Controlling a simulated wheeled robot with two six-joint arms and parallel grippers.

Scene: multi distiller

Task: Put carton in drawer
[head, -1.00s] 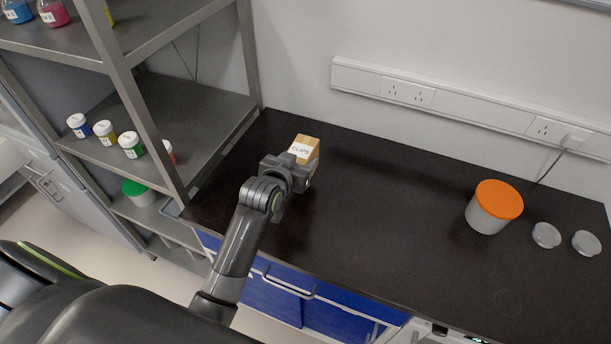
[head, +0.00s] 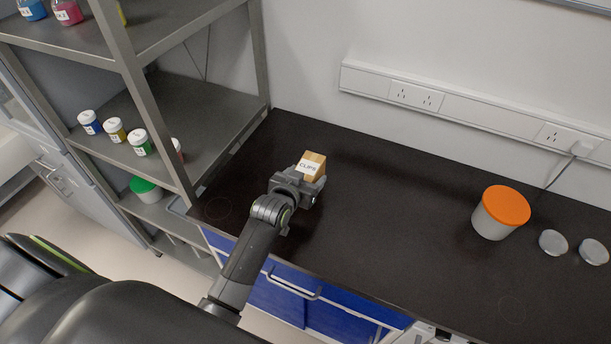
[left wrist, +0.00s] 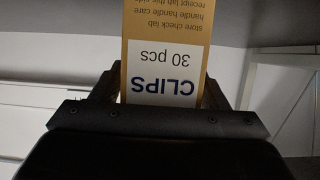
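A small brown carton (head: 315,161) with a white CLIPS label is at my left gripper (head: 304,180) in the head view, over the left part of the dark bench. In the left wrist view the carton (left wrist: 165,50) sits between the two fingers of the left gripper (left wrist: 160,92), which are closed on its sides. Blue drawer fronts (head: 275,303) with bar handles show under the bench's front edge, partly behind my left arm. They look shut. My right gripper is not in view.
The dark bench top (head: 390,220) is clear in the middle. A white tub with an orange lid (head: 507,205) and two small clear dishes (head: 553,242) stand at the right. A metal shelf rack (head: 190,130) with small jars stands close on the left.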

